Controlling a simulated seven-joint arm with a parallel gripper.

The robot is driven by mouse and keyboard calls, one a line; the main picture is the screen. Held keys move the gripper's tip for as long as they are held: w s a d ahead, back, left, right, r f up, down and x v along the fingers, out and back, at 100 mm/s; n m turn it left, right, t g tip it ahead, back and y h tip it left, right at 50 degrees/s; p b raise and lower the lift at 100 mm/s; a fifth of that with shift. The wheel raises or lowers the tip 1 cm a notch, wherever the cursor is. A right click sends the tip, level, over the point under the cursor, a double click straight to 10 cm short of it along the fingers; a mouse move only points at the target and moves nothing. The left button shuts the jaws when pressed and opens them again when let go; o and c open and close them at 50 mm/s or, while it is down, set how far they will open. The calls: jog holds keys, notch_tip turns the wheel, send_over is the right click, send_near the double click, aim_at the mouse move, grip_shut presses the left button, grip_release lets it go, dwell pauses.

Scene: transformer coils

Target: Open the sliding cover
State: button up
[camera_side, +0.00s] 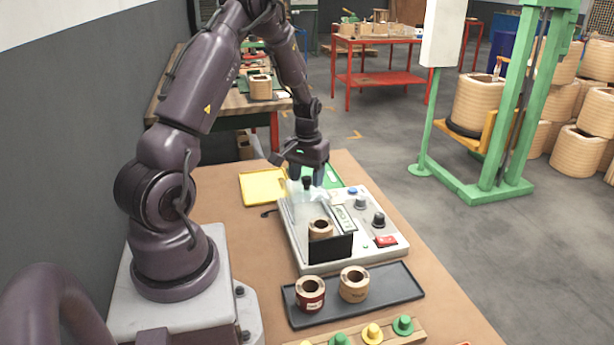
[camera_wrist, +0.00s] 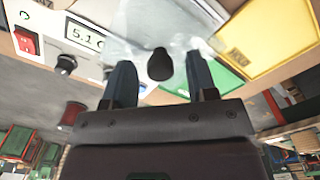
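The sliding cover (camera_side: 297,208) is a clear panel on the grey-white device (camera_side: 292,248), and it is hard to make out. In the wrist view it shows as a hazy clear sheet (camera_wrist: 145,22). Its black knob (camera_side: 307,183) stands at the far end of the device and shows in the wrist view (camera_wrist: 160,65). My gripper (camera_side: 307,174) is open at the knob, with one finger on either side. In the wrist view (camera_wrist: 161,72) gaps show between the knob and both fingers. A coil (camera_side: 320,228) sits in the device behind a black plate (camera_side: 330,248).
A black tray (camera_side: 330,312) with two coils (camera_side: 311,292) (camera_side: 354,283) lies in front of the device. A yellow tray (camera_side: 262,187) and a green board (camera_side: 333,177) lie behind it. Knobs (camera_side: 378,220) and a red switch (camera_side: 386,241) are on its right side.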

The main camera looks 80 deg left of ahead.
notch_tip(320, 180, up, 13)
dwell(0.7)
jog(key=s+d+r+m+t, duration=0.2)
jog(key=d+r+m, duration=0.1)
jog(key=d, duration=0.6)
jog(key=s+d+r+m+t, duration=0.1)
jog(key=s+d+r+m, duration=0.2)
jog(key=d, duration=0.7)
jog(key=s+d+r+m+t, duration=0.2)
jog(key=d+r, duration=0.3)
jog(key=d, duration=0.4)
jog(key=shift+s+d+m+t, duration=0.3)
jog(key=shift+s+m, duration=0.2)
jog(key=shift+s, duration=0.25)
